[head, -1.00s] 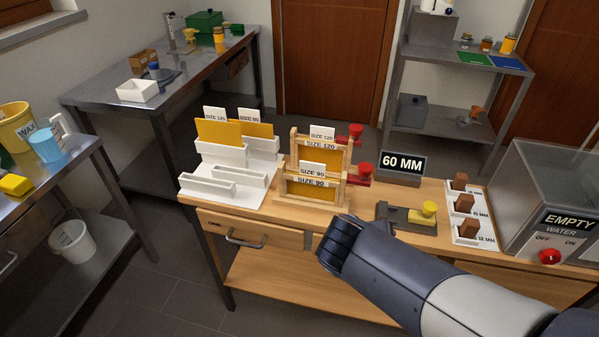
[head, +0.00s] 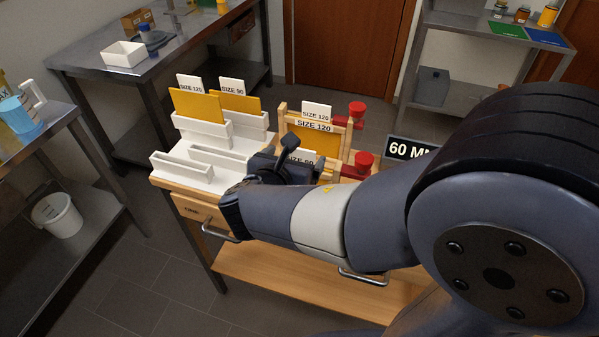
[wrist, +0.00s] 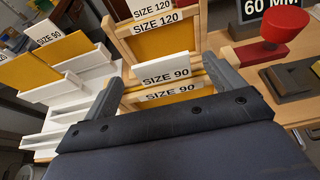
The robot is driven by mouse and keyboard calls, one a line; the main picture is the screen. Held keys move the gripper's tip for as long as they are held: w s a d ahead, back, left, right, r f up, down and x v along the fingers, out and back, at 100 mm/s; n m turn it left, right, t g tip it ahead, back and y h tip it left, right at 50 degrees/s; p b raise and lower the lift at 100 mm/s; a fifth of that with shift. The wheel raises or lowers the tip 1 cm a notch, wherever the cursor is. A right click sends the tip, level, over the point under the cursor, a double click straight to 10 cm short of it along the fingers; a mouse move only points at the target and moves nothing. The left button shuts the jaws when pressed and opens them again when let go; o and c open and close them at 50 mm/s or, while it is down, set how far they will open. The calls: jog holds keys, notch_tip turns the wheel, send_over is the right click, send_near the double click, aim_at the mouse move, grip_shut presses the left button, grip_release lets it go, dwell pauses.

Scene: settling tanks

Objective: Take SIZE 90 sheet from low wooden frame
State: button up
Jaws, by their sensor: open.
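The low wooden frame (wrist: 205,86) shows in the wrist view with a SIZE 90 label on its front and a white SIZE 90 tag (wrist: 166,76) standing at it. A narrow part of the yellow SIZE 90 sheet (wrist: 134,98) shows in this frame; the rest is hidden. My gripper (wrist: 168,82) is open, one finger toward each side of the low frame. I cannot tell whether the fingers touch anything. In the head view my gripper (head: 291,158) covers most of the low frame, and only part of a SIZE 90 label (head: 301,158) shows.
The taller SIZE 120 wooden frame (head: 283,117) with a yellow sheet stands behind. Red knobs (head: 357,165) are at the frames' right. A white rack (head: 203,130) with yellow sheets stands left. A 60 MM sign (head: 402,148) is partly hidden by my arm.

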aim_at(299, 154)
jog(key=shift+x, duration=2.85)
jog(key=shift+s+f, duration=0.15)
jog(key=shift+c, duration=0.3)
jog(key=c, duration=1.2)
jog(key=shift+c, duration=0.3)
